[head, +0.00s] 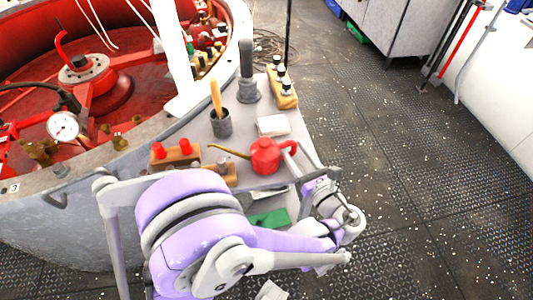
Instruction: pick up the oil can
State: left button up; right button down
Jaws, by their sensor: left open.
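The red oil can (266,156) stands upright on the grey side shelf (243,128), with its thin brass-coloured spout pointing left. My left gripper (311,172) is open just right of the can, close to its handle side. The purple and grey left arm reaches across the lower part of the head view. Part of the can's handle side is hard to make out against the grey gripper parts, and I cannot tell if they touch. My right gripper is not in view.
A dark cup with a wooden handle (221,122), a dark upright tool (248,88), a white block (273,125) and wooden racks (175,154) surround the can. A large red-lined round vessel (120,85) stands left. The deck at right is clear.

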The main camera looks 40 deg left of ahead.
pick_arm(q)
jog(key=shift+w+a, duration=0.25)
jog(key=shift+a, duration=0.25)
grip_shut()
dwell(1.1)
